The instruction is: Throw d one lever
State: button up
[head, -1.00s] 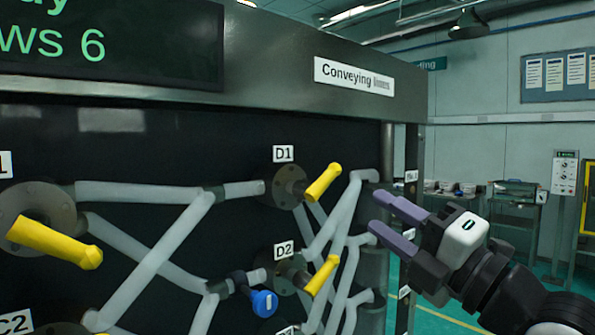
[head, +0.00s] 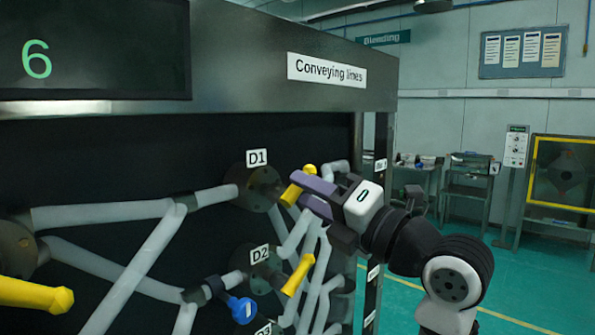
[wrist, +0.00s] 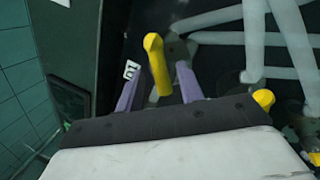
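The yellow D1 lever (head: 291,194) sits on a round dark hub (head: 262,188) under the label D1 (head: 257,158). My gripper (head: 302,186) is at the D1 lever, its purple fingers partly covering it in the head view. In the wrist view the D1 lever (wrist: 157,66) stands between the two fingers (wrist: 158,88), with a gap visible on both sides. My gripper is open and not closed on it. The yellow D2 lever (head: 299,275) is below, under the label D2 (head: 260,254); a yellow knob (wrist: 264,98) shows at the right in the wrist view.
Grey pipes (head: 150,215) cross the dark panel. A blue-ended fitting (head: 241,308) sticks out left of the D2 lever. Another yellow lever (head: 35,294) is at the lower left. The sign Conveying lines (head: 326,70) is above. Open floor (head: 400,290) lies to the right.

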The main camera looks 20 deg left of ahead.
aim_at(291, 186)
jog(key=shift+p+x, duration=0.4)
jog(key=shift+x, duration=1)
jog(key=shift+c, duration=0.4)
